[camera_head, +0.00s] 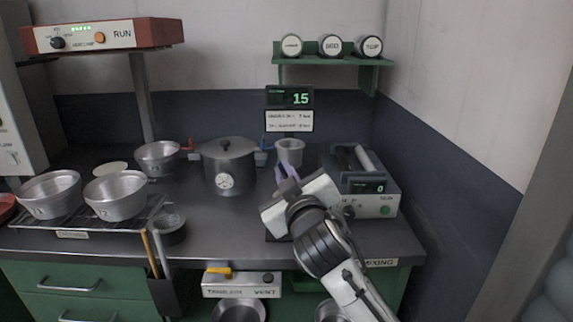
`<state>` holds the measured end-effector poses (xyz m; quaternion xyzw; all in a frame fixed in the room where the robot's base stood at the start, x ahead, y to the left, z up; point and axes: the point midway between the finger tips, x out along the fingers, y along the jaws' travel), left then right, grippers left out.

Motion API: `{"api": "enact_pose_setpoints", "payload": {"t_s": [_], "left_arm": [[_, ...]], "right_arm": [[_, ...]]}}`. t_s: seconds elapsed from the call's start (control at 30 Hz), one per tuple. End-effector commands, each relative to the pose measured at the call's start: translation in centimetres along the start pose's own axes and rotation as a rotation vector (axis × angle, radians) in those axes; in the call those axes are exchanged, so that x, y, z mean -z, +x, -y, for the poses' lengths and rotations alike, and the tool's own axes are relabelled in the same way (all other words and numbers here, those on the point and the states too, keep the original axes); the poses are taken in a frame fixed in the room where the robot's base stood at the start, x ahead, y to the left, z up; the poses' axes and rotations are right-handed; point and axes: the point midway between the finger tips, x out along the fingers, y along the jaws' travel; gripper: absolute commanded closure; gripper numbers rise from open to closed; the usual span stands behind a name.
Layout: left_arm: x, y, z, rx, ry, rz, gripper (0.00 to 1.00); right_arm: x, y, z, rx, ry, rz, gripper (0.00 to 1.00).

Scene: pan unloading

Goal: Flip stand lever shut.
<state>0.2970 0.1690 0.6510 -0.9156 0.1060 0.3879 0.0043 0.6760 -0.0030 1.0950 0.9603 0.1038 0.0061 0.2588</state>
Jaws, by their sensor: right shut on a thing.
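My right gripper (288,172) reaches over the counter from the lower right, its purple fingers pointing away toward the back. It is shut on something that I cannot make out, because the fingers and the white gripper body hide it. A grey metal cup (290,146) shows just beyond the fingertips; I cannot tell whether they touch it. No stand lever can be clearly picked out; the counter behind the gripper body is hidden. A yellow lever (218,270) lies on top of the white VENT box below the counter edge, apart from the gripper. My left gripper is out of view.
A lidded pot (228,172) with a dial stands left of the gripper. A scale-like device (372,206) with a green display is close on the right. Metal bowls (116,197) sit on a rack at left. Open counter (225,234) lies in front of the pot.

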Motion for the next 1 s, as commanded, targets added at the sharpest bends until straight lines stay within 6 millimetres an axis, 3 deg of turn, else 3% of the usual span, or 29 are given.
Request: {"api": "enact_pose_setpoints", "payload": {"t_s": [0.23, 0.3, 0.37, 0.73, 1.0], "left_arm": [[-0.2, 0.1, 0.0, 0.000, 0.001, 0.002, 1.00], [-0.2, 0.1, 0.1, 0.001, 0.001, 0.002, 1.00], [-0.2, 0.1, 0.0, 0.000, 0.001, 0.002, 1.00], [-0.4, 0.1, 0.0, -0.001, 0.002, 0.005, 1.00], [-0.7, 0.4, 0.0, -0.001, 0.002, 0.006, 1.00]], "right_arm": [[-0.1, 0.0, 0.1, 0.000, -0.005, 0.001, 1.00], [-0.1, 0.0, 0.1, 0.000, -0.005, 0.001, 0.81], [-0.1, 0.0, 0.1, 0.000, -0.004, 0.001, 0.74], [-0.1, -0.5, 0.1, -0.001, -0.002, -0.001, 0.74], [-0.2, -4.6, 0.2, 0.001, -0.001, -0.002, 0.74]]}}
